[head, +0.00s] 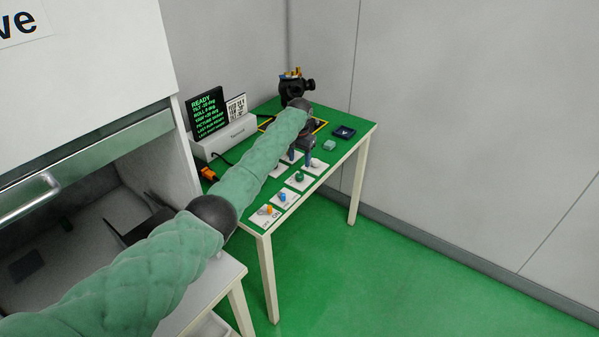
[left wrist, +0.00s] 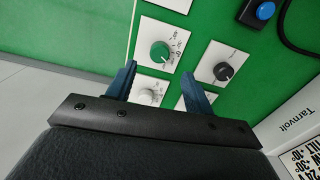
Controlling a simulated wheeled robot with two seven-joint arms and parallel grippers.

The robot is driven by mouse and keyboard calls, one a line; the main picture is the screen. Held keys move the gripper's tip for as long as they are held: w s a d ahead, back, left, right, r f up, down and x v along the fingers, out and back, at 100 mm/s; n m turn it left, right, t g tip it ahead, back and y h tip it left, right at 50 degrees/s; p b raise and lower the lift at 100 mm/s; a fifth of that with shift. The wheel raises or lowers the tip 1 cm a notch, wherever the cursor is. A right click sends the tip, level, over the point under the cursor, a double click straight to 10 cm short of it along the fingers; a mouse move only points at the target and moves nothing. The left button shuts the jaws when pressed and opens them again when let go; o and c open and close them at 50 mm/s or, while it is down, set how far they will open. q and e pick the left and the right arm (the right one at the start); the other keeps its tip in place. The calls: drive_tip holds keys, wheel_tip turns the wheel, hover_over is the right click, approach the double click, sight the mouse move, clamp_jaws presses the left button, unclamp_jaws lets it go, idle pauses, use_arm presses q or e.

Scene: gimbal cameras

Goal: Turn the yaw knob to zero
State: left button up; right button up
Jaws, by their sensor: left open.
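Small knobs on white plates sit on the green table (head: 345,148). In the left wrist view there is a green knob (left wrist: 160,52), a black knob (left wrist: 223,71) and a pale grey knob (left wrist: 147,97). I cannot read which plate is marked yaw. My left gripper (head: 301,160) is open and empty above the plates, its blue fingers pointing down. In the left wrist view its fingertips (left wrist: 158,72) are spread, with the green knob just beyond them and the grey knob partly between the fingers. The green knob (head: 299,176) also shows in the head view. My right gripper is out of view.
A dark display (head: 207,112) with green text, headed READY, stands on a white box (head: 225,138) at the table's left. A black gimbal camera (head: 293,86) is at the back, with a dark tray (head: 344,132) to its right. A grey wall is behind.

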sight(300, 174)
use_arm(q)
wheel_tip(300, 174, down, 6)
drive_tip(key=shift+r+p, duration=0.15)
drive_tip(key=shift+p, duration=0.5)
drive_tip(key=shift+f, duration=0.8)
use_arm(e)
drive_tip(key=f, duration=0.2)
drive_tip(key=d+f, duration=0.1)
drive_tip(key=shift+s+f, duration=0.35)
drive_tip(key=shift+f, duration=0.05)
use_arm(q)
drive_tip(key=shift+c, duration=0.4)
drive_tip(key=c, duration=0.9)
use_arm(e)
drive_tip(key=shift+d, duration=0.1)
